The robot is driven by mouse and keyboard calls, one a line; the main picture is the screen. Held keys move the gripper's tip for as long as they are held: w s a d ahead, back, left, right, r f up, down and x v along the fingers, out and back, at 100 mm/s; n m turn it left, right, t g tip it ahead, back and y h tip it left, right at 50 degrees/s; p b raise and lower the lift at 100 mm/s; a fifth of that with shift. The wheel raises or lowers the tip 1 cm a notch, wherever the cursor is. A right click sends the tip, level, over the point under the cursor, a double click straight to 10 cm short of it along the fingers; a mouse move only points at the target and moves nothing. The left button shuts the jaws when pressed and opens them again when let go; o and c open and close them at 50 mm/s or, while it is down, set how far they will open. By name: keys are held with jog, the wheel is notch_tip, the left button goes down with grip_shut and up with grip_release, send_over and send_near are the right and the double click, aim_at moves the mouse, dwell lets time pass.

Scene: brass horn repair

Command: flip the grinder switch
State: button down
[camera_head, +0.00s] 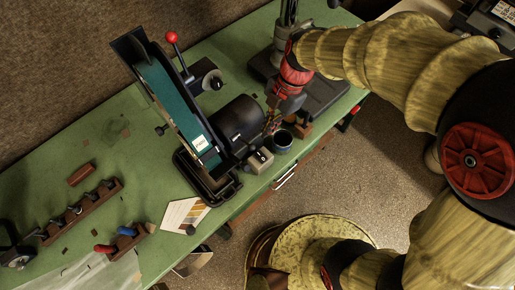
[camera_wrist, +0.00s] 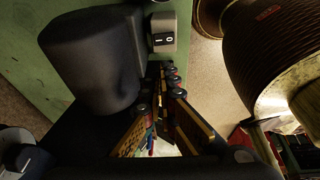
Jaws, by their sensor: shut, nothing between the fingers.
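The grinder (camera_head: 236,122) is a dark machine with a long green belt, on the green bench. Its switch (camera_head: 261,156) is a small grey box with a black rocker, at the bench edge beside the motor. In the wrist view the rocker switch (camera_wrist: 164,40) shows I and O marks, and the grinder's dark round motor (camera_wrist: 92,62) is left of it. My gripper (camera_head: 269,129) is shut and empty, a little above the switch box in the head view. In the wrist view my gripper (camera_wrist: 163,72) has its fingertips just below the switch box, apparently apart from it.
A dark cup (camera_head: 283,141) stands right of the switch, with a wooden block (camera_head: 303,130) behind it. A tool rack (camera_head: 80,212) is farther left. The floor lies beyond the bench edge.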

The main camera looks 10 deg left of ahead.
jog(key=shift+f, duration=0.1)
send_near(255, 154)
jog(key=x, duration=0.5)
jog(key=shift+s+a+f+b, duration=0.1)
jog(key=shift+s+b, duration=0.25)
jog(key=shift+s, duration=0.1)
jog(key=shift+w+f, duration=0.1)
jog(key=shift+f, duration=0.45)
jog(key=shift+a, duration=0.1)
jog(key=shift+a+f+g+h, duration=0.15)
jog(key=shift+f+g+h, duration=0.1)
jog(key=shift+g+h, duration=0.05)
jog(key=shift+w+a+f, duration=0.15)
jog(key=shift+w+f, duration=0.15)
jog(key=shift+f, duration=0.1)
jog(key=shift+s+r, duration=0.1)
jog(key=shift+r, duration=0.05)
jog(key=shift+s+d+r+b, duration=0.2)
jog(key=shift+s+d+b, duration=0.15)
jog(key=shift+s+d, duration=0.25)
